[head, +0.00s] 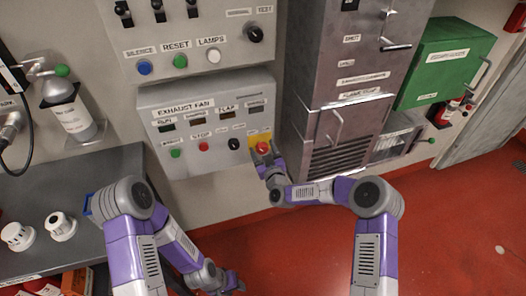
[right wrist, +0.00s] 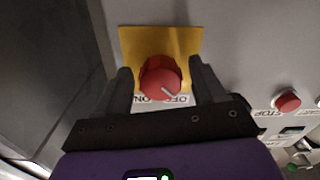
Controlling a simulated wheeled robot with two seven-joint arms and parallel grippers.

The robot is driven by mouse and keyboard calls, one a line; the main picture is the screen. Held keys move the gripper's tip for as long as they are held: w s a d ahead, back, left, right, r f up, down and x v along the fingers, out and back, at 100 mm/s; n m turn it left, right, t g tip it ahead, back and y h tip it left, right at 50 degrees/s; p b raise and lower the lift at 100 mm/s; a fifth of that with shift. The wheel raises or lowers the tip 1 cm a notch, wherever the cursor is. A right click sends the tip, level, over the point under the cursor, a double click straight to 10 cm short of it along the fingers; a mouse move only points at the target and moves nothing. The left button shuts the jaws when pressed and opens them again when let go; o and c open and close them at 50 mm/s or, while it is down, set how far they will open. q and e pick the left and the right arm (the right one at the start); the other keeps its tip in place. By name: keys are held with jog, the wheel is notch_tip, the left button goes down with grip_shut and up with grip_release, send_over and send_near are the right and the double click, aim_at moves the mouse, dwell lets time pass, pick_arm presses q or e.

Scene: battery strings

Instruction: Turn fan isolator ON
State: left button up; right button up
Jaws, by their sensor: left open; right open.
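The fan isolator is a red rotary knob (right wrist: 160,78) on a yellow plate (right wrist: 190,40), at the lower right of the exhaust fan panel (head: 160,106). In the head view the red knob (head: 262,147) is partly covered by my right gripper (head: 264,153). In the right wrist view the open fingers of my right gripper (right wrist: 163,85) stand on either side of the knob, with gaps showing. A pale mark on the knob points to the lower right, towards the "OFF" lettering. "ON" is at the lower left. My left gripper (head: 225,284) is low over the floor, empty.
A red stop button (head: 203,146) and a green button (head: 175,153) sit left of the isolator. An upper panel (head: 190,45) has several buttons. A grey cabinet (head: 335,125) stands to the right. A dark bench (head: 95,170) is at left.

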jog(key=c, duration=1)
jog(key=shift+c, duration=0.2)
